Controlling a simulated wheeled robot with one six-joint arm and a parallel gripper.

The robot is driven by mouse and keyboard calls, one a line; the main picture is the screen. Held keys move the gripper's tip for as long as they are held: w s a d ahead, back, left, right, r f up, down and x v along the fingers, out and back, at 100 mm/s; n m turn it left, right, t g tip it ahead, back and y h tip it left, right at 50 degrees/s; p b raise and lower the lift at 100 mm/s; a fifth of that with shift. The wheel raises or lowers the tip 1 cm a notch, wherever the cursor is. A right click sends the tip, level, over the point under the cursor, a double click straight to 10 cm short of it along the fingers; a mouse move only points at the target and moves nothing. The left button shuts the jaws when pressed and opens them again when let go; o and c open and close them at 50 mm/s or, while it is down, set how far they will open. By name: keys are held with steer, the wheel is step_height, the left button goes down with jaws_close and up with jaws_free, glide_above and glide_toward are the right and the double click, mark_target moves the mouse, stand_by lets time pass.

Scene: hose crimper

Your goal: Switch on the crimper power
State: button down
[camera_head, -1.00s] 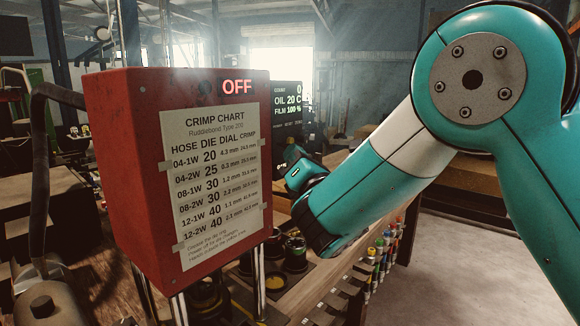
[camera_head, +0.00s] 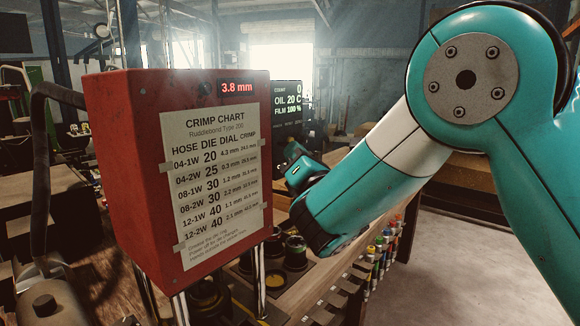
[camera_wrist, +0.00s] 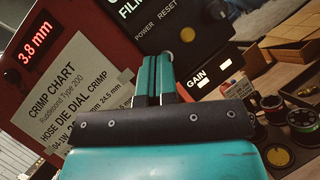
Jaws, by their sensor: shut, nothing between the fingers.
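The crimper (camera_head: 178,170) is a red box with a taped crimp chart (camera_head: 218,195) on its front. Its display (camera_head: 237,88) reads 3.8 mm in red, and the same reading shows in the wrist view (camera_wrist: 38,46). A dark knob (camera_head: 206,89) sits left of the display. Whatever is directly behind the tips is hidden.
A dark monitor (camera_head: 288,100) behind the crimper reads OIL 20 C and FILM 100 %. Round dies (camera_head: 295,252) stand on the wooden bench beside the crimper. Coloured bottles (camera_head: 377,262) line the bench's side. Open floor (camera_head: 450,265) lies at the right.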

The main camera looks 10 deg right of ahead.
steer(key=shift+r, duration=0.15)
stand_by(0.4)
steer(key=r+b+v, duration=0.1)
steer(key=b+v, duration=1)
steer(key=v, duration=0.2)
steer(key=shift+s+a+b, duration=0.25)
steer(key=shift+s+b, duration=0.15)
steer(key=shift+s, duration=0.05)
